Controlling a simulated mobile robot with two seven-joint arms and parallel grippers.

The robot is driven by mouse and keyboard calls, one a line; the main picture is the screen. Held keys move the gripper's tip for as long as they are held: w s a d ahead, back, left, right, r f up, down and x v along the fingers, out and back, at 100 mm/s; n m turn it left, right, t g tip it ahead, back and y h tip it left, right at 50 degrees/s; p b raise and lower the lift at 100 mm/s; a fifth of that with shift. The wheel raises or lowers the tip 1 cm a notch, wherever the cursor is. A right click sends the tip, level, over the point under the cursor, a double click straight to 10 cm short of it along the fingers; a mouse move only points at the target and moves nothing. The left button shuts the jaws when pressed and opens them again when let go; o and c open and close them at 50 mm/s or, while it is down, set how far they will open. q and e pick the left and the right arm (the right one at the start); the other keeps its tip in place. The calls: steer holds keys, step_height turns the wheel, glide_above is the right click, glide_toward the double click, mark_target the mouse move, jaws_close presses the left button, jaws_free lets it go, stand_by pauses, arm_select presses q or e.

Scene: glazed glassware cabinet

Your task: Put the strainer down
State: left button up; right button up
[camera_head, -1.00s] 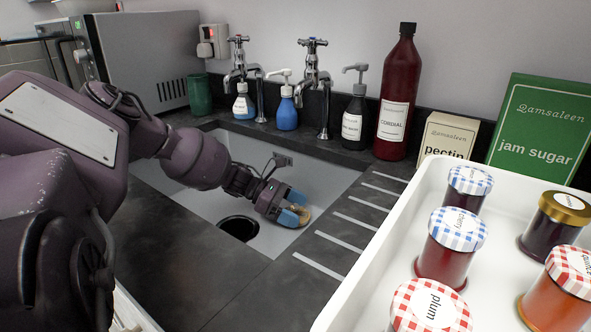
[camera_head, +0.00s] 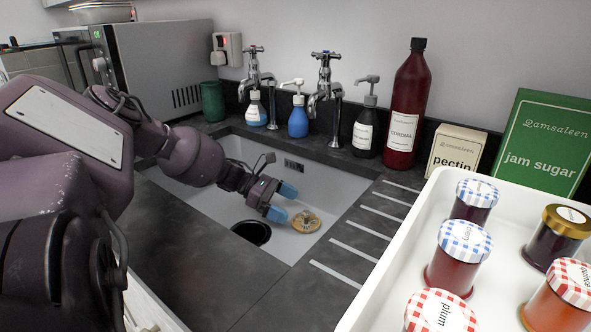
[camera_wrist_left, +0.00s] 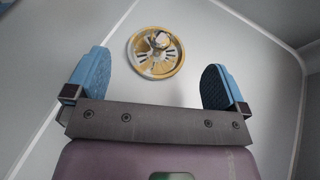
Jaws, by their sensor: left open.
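The strainer (camera_head: 306,222), a small round brass-coloured disc with a knob in its middle, lies on the floor of the white sink (camera_head: 335,186), to the right of the dark drain hole (camera_head: 252,232). It also shows in the left wrist view (camera_wrist_left: 156,53), beyond and between the fingertips. My left gripper (camera_head: 283,202) has blue fingertips and reaches down into the sink. It is open and empty, with its fingers (camera_wrist_left: 155,85) wide apart and clear of the strainer. My right gripper is not in view.
Two taps (camera_head: 325,85) and several soap bottles stand behind the sink. A white tray (camera_head: 365,305) of jam jars stands at the right, beside the ridged drainer (camera_head: 350,250). A tall cordial bottle (camera_head: 405,110) and a microwave (camera_head: 160,65) stand at the back.

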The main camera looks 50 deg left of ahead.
arm_select(q)
steer(key=p+v, duration=0.1)
steer(key=v, duration=0.3)
steer(key=shift+a+r, duration=0.1)
steer(key=shift+r, duration=0.05)
steer(key=shift+s+a+r, duration=0.1)
steer(key=shift+s+a, duration=0.4)
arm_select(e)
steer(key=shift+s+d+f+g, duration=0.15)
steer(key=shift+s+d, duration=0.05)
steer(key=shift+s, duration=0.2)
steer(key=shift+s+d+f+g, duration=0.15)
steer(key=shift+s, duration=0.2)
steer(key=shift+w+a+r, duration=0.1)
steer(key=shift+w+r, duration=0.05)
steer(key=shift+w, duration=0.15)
